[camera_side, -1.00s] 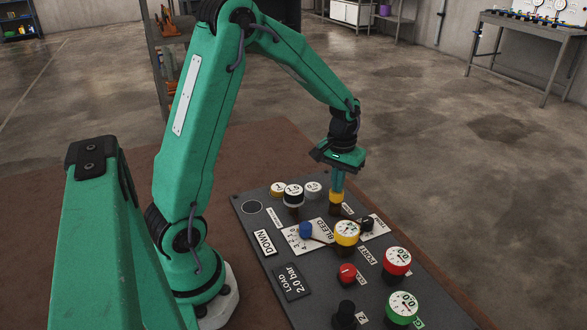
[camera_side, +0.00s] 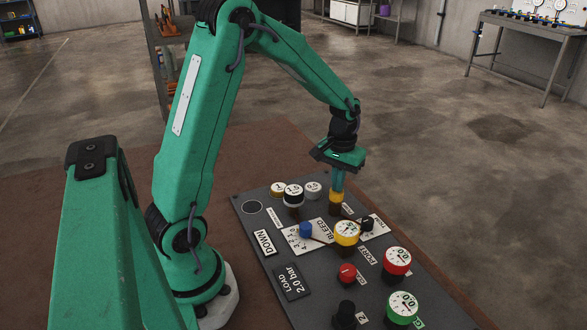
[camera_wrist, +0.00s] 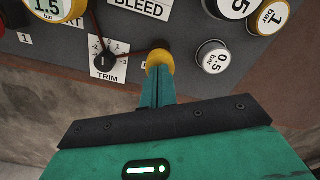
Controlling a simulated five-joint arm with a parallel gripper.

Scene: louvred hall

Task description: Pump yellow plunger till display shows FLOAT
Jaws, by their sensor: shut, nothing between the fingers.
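The yellow plunger (camera_side: 336,197) stands on the far side of the dark control panel (camera_side: 322,281), with a dark lower part. My gripper (camera_side: 337,187) is shut with nothing between its fingers, pointing down right over the plunger. Its tips meet the plunger's top or sit just above it; I cannot tell which. In the wrist view the gripper's tips (camera_wrist: 158,78) cover part of the yellow plunger (camera_wrist: 160,61). The display plate (camera_side: 264,242) reads DOWN. A second plate (camera_side: 291,281) reads LOAD 2.0 bar.
A blue knob (camera_side: 306,230) sits on the BLEED scale, and a black TRIM knob (camera_side: 367,224) is near the plunger. A yellow gauge (camera_side: 346,232), red gauge (camera_side: 397,261), green gauge (camera_side: 403,307), red knob (camera_side: 347,273) and white-topped weights (camera_side: 293,193) crowd the panel.

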